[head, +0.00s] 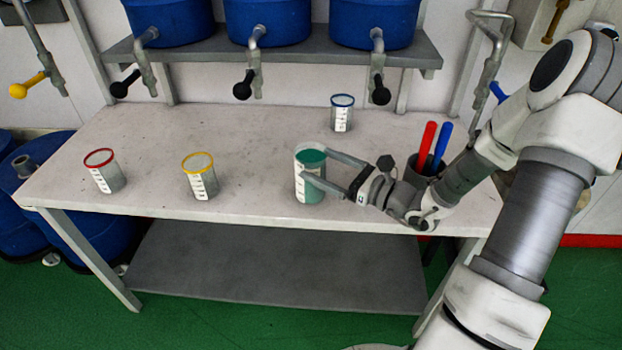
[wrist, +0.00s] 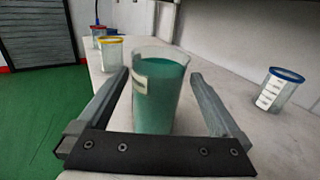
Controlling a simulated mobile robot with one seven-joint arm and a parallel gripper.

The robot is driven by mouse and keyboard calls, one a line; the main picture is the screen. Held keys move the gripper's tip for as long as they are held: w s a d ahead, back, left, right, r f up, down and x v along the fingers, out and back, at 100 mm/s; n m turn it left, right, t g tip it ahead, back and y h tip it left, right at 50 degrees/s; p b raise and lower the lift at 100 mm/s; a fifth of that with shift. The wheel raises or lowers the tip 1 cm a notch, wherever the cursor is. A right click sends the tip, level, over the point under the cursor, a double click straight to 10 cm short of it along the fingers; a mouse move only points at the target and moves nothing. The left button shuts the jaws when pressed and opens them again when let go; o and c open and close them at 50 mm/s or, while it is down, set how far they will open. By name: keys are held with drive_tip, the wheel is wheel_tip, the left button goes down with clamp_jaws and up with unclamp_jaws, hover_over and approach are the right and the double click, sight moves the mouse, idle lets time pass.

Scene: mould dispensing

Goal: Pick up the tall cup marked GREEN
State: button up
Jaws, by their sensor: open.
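The tall cup with green contents (head: 310,180) stands upright on the table, right of the table's middle. In the wrist view the green cup (wrist: 158,95) stands between the two fingers, with a pale label on its left side. The writing on that label is too small to read. My gripper (head: 316,172) is open and reaches in from the right, its fingers on either side of the cup. In the wrist view, gaps show between the cup and both fingers of my gripper (wrist: 160,92).
On the white table (head: 250,135) stand a red-rimmed cup (head: 106,173), a yellow-rimmed cup (head: 200,178) and a blue-rimmed cup (head: 342,115). A dark holder with a red stick (head: 426,148) and a blue stick (head: 442,146) is beside my arm. Blue tanks with taps hang above the back.

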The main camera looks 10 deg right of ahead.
sight(299, 156)
drive_tip(key=x, duration=0.3)
drive_tip(key=shift+w+a+f+b, duration=0.1)
drive_tip(key=shift+w+a+b, duration=0.15)
drive_tip(key=shift+a+b, duration=0.1)
clamp_jaws()
